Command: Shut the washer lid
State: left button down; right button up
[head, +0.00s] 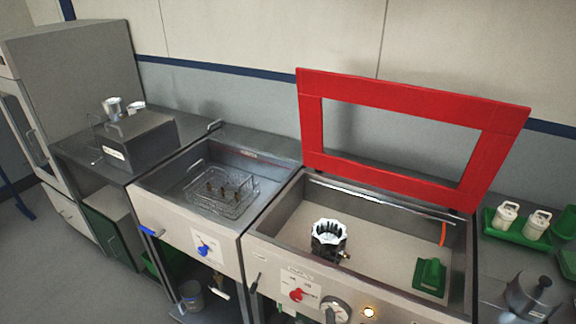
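The washer lid (312,128) is a red frame around a large window. It stands open, raised at the back of the washer basin (285,215) and leaning slightly back near the wall. Inside the basin, a machined housing (329,240) with a white toothed top and dark body stands upright left of the middle. A green block-shaped tool (429,276) lies on the basin floor at the right. Neither of my grippers is in view.
Left of the washer is a second sink (165,195) holding a wire basket (222,190). A metal box (138,140) stands further left, beside a tall grey cabinet (80,75). Right of the washer, a green tray (510,230) holds white containers. The washer's front has a red knob (296,295).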

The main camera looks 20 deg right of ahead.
aim_at(500, 124)
jog(key=k+z, duration=0.1)
jog(key=z, duration=0.25)
jog(key=k+z, duration=0.15)
jog(key=z, duration=0.25)
jog(key=k+l+z, duration=0.1)
jog(key=z, duration=0.25)
